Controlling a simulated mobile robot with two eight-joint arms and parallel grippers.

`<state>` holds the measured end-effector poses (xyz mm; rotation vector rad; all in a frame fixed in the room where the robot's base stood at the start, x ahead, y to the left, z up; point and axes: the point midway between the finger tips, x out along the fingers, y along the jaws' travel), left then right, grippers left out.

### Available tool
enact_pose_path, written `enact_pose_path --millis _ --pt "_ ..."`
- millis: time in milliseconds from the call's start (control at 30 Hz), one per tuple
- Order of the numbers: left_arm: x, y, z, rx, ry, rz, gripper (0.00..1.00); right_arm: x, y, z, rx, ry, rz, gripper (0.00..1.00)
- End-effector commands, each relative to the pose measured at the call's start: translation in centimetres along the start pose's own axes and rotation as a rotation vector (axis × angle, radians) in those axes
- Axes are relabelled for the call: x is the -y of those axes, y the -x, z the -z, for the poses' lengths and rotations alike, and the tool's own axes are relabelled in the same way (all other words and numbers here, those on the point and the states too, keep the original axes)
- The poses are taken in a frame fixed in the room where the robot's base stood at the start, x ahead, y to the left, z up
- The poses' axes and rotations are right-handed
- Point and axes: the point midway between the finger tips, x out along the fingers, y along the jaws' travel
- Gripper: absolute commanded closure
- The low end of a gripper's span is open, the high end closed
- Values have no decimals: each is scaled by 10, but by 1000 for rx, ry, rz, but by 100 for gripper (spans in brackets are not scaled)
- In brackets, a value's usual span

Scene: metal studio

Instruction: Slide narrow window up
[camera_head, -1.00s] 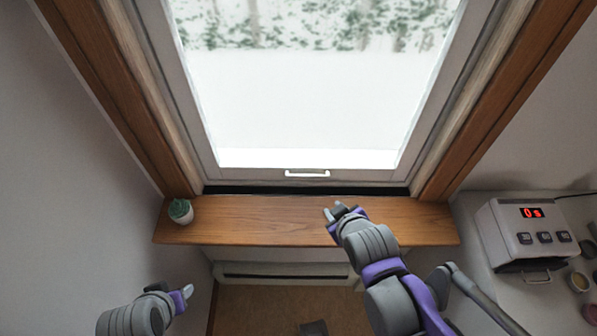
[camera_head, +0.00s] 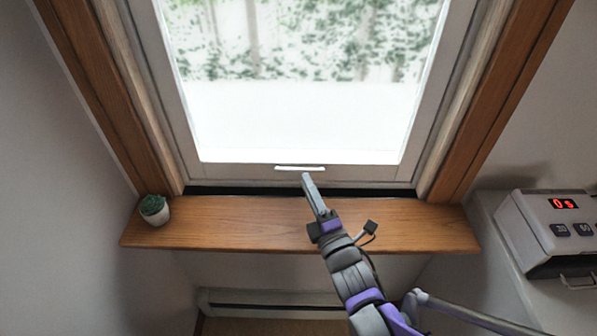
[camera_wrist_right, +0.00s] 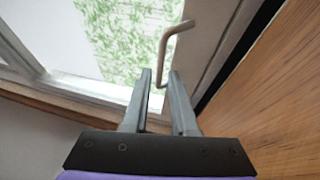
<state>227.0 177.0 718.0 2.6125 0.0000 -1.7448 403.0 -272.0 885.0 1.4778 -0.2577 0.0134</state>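The narrow window's pale sash (camera_head: 240,172) stands just above the sill, with a dark gap along its bottom edge. A white bar handle (camera_head: 300,168) sits on the bottom rail; it also shows in the right wrist view (camera_wrist_right: 178,30). My right gripper (camera_head: 307,178) points up at the handle from over the sill. In the right wrist view its two fingers (camera_wrist_right: 160,80) are apart, and the handle's lower end reaches down near the gap between their tips. Nothing is clearly held, and I cannot tell whether a finger touches the handle. My left gripper is out of view.
A wooden sill (camera_head: 230,222) runs below the window, with a small potted cactus (camera_head: 154,209) at its left end. Wooden frame posts (camera_head: 90,90) flank the window. A toaster-like appliance with a red display (camera_head: 555,225) stands at the right.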

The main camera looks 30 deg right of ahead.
Motion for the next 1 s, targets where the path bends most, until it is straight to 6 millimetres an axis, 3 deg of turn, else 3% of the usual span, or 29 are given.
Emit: enact_pose_path --millis 100,300,667,700,833,1000 --pt "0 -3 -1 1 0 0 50 1 -23 0 -1 -1 1 74" --pt "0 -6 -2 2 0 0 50 1 -47 1 -1 -2 1 74" --pt "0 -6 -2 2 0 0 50 0 -54 0 0 -2 2 74" --pt "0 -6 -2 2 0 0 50 0 -54 0 0 -2 2 76" --pt "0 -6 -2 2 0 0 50 0 -54 0 0 -2 2 99" --pt "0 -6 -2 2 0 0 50 0 -54 0 0 -2 2 100"
